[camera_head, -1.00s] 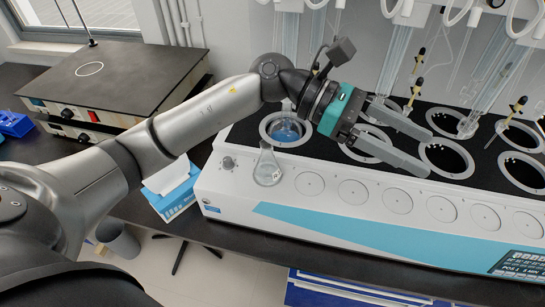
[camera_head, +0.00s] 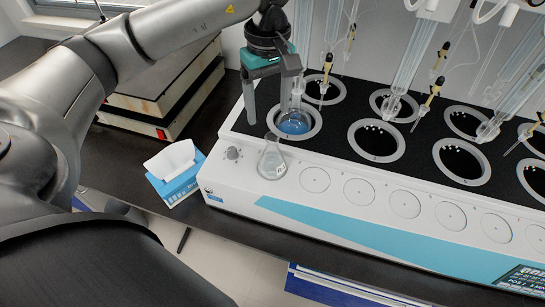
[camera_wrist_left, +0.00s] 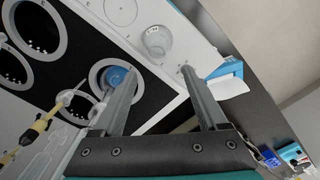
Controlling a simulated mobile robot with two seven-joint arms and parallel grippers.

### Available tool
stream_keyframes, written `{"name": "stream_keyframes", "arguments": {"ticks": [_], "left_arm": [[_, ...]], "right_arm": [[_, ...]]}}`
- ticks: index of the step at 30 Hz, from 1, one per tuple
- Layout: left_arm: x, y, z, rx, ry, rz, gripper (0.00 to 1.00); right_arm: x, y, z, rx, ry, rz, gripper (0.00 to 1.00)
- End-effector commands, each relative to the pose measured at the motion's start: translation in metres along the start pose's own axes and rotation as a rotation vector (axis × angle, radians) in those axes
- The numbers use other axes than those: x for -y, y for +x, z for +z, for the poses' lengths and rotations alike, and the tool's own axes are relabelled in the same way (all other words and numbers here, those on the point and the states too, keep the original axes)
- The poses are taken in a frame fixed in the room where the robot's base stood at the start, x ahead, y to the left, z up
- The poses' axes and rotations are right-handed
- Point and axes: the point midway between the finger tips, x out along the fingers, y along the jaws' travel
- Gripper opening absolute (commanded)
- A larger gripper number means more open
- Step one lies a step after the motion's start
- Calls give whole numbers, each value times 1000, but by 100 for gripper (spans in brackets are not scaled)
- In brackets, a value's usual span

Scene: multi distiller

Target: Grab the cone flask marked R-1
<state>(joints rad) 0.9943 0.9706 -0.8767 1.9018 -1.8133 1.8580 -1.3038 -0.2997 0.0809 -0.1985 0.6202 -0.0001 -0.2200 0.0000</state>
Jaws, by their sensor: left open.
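A small clear cone flask (camera_head: 271,162) stands upright on the white front ledge of the distiller, at its left end. It has a small pale mark low down, too small to read. It also shows in the left wrist view (camera_wrist_left: 157,42), top centre, beyond the fingertips. My left gripper (camera_head: 268,108) is open and empty, pointing down behind the flask, near the first heating well. In the left wrist view its two fingers (camera_wrist_left: 160,72) are spread apart and do not touch the flask. My right gripper is not in view.
A round flask with blue liquid (camera_head: 294,122) sits in the first well, close to my left fingers. Glass tubes hang above the wells. A tissue box (camera_head: 176,180) stands left of the distiller (camera_head: 330,205). A hotplate box (camera_head: 165,100) stands behind left.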

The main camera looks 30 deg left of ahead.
Motion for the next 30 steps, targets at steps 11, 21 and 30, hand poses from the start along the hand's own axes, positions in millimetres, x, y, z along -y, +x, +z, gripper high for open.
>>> {"name": "stream_keyframes", "arguments": {"ticks": [11, 21, 30], "left_arm": [[-1, 48, 1, 2, 0, 2, 75], [-4, 92, 7, 3, -1, 0, 75], [-5, 100, 6, 2, -1, 3, 75]], "right_arm": [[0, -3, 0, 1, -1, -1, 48], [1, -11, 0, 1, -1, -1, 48], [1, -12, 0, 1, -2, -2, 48]]}}
